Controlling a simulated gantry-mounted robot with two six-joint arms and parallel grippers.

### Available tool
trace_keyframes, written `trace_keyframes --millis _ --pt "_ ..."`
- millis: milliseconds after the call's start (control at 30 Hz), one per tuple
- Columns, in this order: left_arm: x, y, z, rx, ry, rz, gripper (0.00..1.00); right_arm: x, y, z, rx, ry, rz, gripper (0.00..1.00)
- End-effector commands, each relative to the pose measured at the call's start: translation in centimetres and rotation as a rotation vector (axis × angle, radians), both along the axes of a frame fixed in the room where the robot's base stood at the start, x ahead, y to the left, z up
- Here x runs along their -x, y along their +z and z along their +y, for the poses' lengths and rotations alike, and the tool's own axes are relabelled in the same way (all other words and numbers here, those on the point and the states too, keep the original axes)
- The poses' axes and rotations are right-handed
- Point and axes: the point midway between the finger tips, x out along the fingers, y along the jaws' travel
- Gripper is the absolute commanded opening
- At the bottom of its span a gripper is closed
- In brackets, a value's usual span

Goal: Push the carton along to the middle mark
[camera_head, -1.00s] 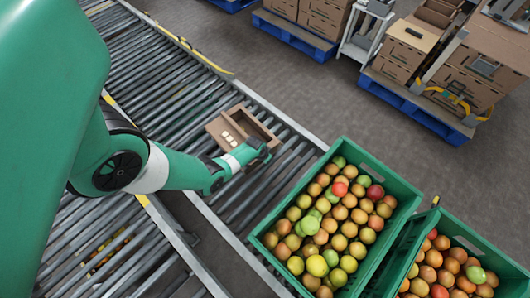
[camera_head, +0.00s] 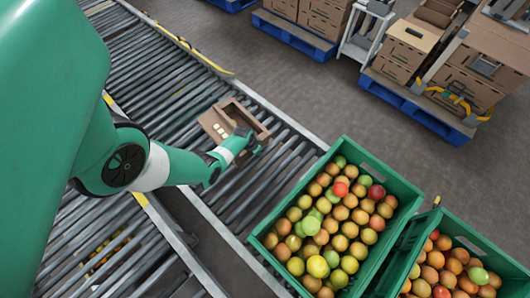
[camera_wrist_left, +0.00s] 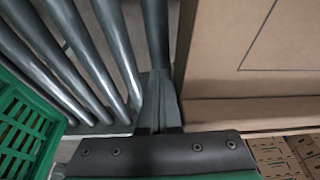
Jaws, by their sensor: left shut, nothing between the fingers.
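The carton (camera_head: 232,117) is an open-topped brown cardboard box with several small pale squares on one side. It sits on the roller conveyor in the middle of the head view. My left gripper (camera_head: 253,147) is shut and empty, low at the carton's near right end. In the left wrist view the shut fingers (camera_wrist_left: 160,103) are beside the carton's brown wall (camera_wrist_left: 250,45); I cannot tell whether they touch it. Yellow marks (camera_head: 140,198) show on the near rail, but I cannot tell which is the middle mark. My right gripper is not in view.
The conveyor's rollers (camera_head: 172,92) run on clear beyond the carton, toward the upper left. Cartons on blue pallets (camera_head: 415,108) stand on the floor at the back.

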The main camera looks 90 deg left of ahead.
Motion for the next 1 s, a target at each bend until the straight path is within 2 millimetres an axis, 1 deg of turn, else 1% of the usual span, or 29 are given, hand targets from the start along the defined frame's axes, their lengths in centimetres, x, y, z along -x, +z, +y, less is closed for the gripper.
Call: trace_keyframes --millis 667,1000 --pt "4.6 -0.2 5.1 -0.002 0.004 -0.001 0.00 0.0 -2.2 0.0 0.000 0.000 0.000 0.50" --pt "6.9 -0.1 7.6 -0.002 0.003 0.000 0.00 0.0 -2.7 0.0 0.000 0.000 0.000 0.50"
